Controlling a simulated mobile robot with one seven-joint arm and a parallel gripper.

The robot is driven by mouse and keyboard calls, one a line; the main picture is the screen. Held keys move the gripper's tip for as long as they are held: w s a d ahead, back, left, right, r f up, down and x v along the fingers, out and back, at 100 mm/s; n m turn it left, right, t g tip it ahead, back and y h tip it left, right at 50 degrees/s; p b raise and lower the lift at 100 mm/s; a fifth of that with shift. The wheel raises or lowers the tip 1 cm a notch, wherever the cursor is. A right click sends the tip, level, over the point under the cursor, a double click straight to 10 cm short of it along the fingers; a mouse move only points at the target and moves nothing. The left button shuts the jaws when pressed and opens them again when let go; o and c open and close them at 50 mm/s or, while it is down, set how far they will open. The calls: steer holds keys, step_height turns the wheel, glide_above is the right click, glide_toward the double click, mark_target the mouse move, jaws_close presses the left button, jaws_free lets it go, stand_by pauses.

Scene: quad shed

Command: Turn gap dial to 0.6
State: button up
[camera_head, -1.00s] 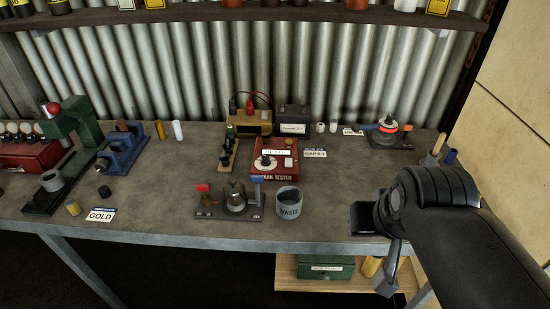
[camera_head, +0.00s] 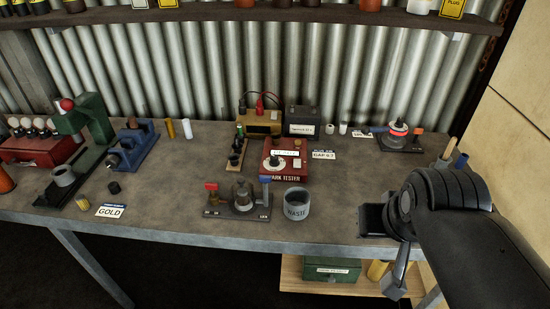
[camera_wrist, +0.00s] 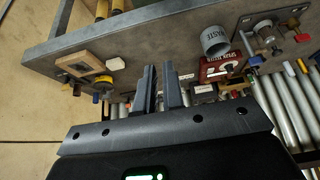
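The red spark tester (camera_head: 285,175) lies on the bench near the middle. A round white dial with a dark knob (camera_head: 274,161) is on its top left; its setting is too small to read. A card (camera_head: 323,155) to its right seems to read GAP 0.7. The tester also shows at the right in the wrist view (camera_wrist: 212,70), partly behind the grey cup. My gripper (camera_wrist: 162,75) has its two fingers apart with nothing between them. It is at the bench's right front, well away from the dial.
A grey WASTE cup (camera_head: 296,204) and a small stand with red and blue levers (camera_head: 240,209) stand in front of the tester. A black battery (camera_head: 301,120) and a yellowish box (camera_head: 262,122) are behind it. Bench surface right of the cup is clear.

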steer(key=o, duration=0.7)
steer(key=w+a+r+n, duration=0.1)
steer(key=w, duration=0.2)
steer(key=w+a+r+n+g, duration=0.1)
steer(key=w+r, duration=0.1)
steer(key=w, duration=0.1)
steer(key=w+a+r+n, duration=0.1)
steer(key=w, duration=0.2)
steer(key=shift+a+r, duration=0.1)
steer(key=shift+r, duration=0.1)
steer(key=shift+o, duration=0.4)
steer(key=w+a+r+n+g, duration=0.1)
steer(key=w+a+n, duration=0.2)
steer(key=w, duration=0.6)
steer(key=shift+w+a+g, duration=0.2)
steer(key=shift+a+g, duration=0.1)
steer(key=shift+a, duration=0.65)
steer(key=n+g, duration=0.3)
steer(key=n, duration=0.4)
glide_above(274, 156)
step_height(274, 156, down, 9)
step_height(274, 156, down, 11)
steer(key=shift+s+d+r, duration=0.1)
steer(key=shift+r, duration=0.1)
steer(key=c, duration=1)
